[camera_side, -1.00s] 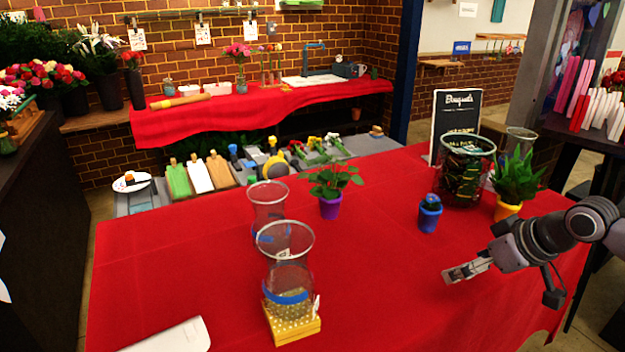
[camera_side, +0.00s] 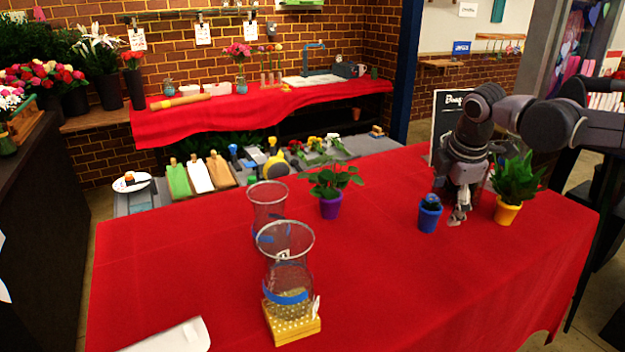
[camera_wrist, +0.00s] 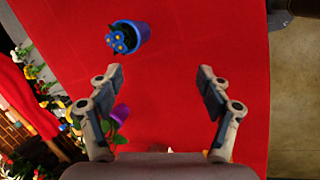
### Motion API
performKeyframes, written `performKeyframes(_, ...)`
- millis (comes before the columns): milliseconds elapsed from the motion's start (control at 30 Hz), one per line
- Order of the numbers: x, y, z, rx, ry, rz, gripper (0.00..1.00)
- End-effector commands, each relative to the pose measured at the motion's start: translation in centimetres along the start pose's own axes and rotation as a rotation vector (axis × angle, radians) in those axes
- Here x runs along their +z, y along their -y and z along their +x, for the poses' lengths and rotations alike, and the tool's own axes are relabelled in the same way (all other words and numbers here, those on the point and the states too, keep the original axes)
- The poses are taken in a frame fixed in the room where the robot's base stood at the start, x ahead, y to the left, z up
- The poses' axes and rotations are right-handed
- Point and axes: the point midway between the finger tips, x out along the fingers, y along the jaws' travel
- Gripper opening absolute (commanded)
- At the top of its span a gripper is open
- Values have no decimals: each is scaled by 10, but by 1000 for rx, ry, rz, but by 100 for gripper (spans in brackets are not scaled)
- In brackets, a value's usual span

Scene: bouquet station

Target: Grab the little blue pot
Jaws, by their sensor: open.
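The little blue pot (camera_side: 429,218) stands upright on the red-covered table, with a small blue-flowered plant in it. In the wrist view the blue pot (camera_wrist: 128,38) is beyond the fingertips, left of the middle of the gap between them. My gripper (camera_side: 459,215) points down close to the right of the pot, low over the cloth. The wrist view shows my gripper (camera_wrist: 161,80) with its two fingers wide apart and nothing between them; they do not touch the pot.
A yellow pot (camera_side: 507,211) with a leafy plant stands close to the right of my gripper. A purple pot (camera_side: 330,207) stands to the left. Clear glass vases (camera_side: 285,240) stand further left. The red cloth (camera_side: 400,290) in front of the blue pot is clear.

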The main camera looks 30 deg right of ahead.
Motion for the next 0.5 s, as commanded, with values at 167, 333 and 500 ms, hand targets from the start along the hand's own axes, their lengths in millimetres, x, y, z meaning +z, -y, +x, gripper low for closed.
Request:
performKeyframes(167,-7,-40,7,-75,101,-349,78)
performKeyframes(333,-10,-63,15,-143,155,-579,78)
performKeyframes(500,-11,-70,20,-175,174,-676,78)
